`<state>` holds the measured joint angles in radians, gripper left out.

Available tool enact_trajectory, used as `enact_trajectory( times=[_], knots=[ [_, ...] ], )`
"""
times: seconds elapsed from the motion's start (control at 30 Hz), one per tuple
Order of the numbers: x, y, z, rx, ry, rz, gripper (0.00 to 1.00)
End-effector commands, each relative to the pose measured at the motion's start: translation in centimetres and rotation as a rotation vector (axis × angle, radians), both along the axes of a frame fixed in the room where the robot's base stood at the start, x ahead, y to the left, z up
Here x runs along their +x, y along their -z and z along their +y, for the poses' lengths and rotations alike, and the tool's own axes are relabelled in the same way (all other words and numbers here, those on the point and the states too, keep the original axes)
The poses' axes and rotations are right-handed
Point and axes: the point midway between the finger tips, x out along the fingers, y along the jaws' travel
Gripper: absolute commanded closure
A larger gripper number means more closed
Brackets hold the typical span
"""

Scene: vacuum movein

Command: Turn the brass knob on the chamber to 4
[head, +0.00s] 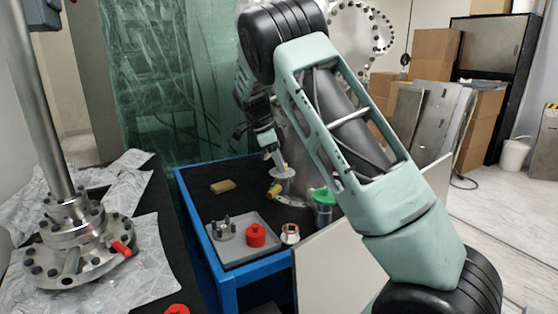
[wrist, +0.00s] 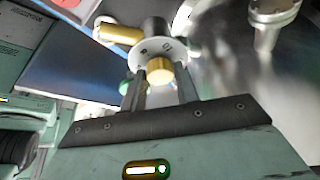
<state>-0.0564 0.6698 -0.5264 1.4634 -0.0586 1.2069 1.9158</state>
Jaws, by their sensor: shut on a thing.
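The brass knob (wrist: 159,72) shows in the wrist view at the front of a pale round dial plate (wrist: 146,52) with small dark marks. My gripper (wrist: 157,82) has one finger on each side of the knob and is shut on it. The marks are too small to read, so I cannot tell the setting. In the head view my gripper (head: 277,158) reaches down to the dial plate (head: 283,173) beside the metal chamber (head: 297,143). The knob is hard to make out there, and my arm hides part of the chamber.
A second brass cylinder (wrist: 120,34) sticks out left of the dial. A blue-framed cart (head: 228,283) carries a grey tray (head: 240,258), a red cap (head: 256,235) and a green-topped jar (head: 323,207). A flanged post (head: 75,225) stands at left.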

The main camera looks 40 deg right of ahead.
Motion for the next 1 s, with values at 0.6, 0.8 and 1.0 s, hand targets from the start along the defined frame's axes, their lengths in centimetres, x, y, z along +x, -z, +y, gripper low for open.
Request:
enact_trajectory(
  times=[0.6, 0.8, 1.0],
  knots=[
    [0.1, -0.3, 0.1, 0.0, -0.002, -0.002, 0.48],
    [1.7, -1.0, 1.8, -0.001, -0.005, -0.001, 0.48],
    [4.5, -1.0, 5.2, -0.001, -0.005, -0.001, 0.48]
  ],
)
